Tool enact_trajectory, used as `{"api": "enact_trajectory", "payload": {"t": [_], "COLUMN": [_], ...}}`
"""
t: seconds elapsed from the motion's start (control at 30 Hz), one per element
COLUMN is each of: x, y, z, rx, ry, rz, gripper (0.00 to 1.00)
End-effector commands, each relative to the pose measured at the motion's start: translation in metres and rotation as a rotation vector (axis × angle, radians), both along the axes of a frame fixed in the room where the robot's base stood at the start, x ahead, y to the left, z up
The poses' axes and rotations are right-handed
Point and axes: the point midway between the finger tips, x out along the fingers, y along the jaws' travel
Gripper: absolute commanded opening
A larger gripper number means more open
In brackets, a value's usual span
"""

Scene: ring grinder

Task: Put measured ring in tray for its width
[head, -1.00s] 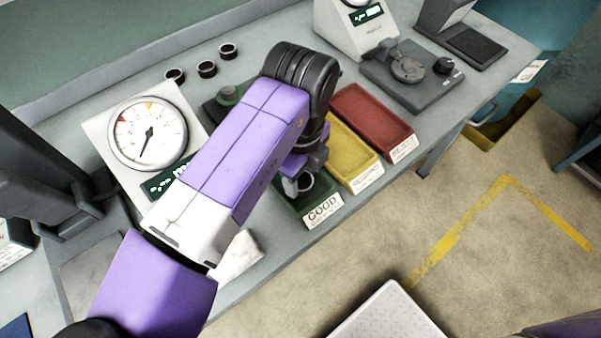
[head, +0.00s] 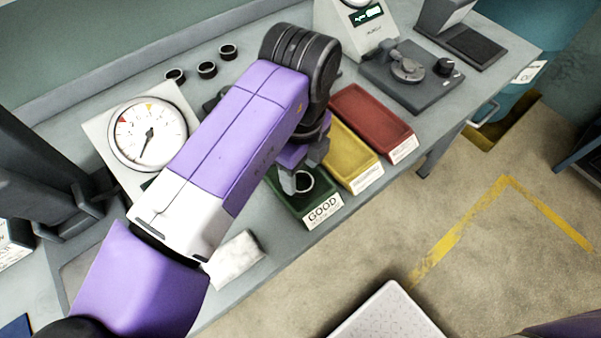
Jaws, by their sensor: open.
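A dark ring (head: 304,182) lies in the green tray (head: 292,205), which is labelled GOOD. My gripper (head: 302,172) is open, just above the ring and the back of this tray. It looks apart from the ring, and one finger partly overlaps it in the picture. The yellow tray (head: 356,163) stands right of the green one, and the red tray (head: 375,122) right of that. Both look empty, though my wrist hides the yellow tray's back corner. Their labels are too blurred to read surely.
Several rings, including one ring (head: 207,69), stand at the back of the bench. A dial gauge (head: 148,134) is at left. A grinder-like device (head: 408,75) and a white display unit (head: 343,28) are at back right. A pale cloth (head: 235,260) lies near the front edge.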

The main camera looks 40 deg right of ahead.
Motion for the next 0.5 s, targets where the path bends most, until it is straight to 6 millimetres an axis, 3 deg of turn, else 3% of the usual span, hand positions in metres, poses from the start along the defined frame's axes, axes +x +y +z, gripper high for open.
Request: {"api": "enact_trajectory", "payload": {"t": [0.3, 0.5], "x": [0.0, 0.0], "y": [0.0, 0.0], "z": [0.065, 0.089], "rx": [0.001, 0.001], "ry": [-0.003, -0.002], "rz": [-0.001, 0.0], "gripper": [0.56, 0.56]}}
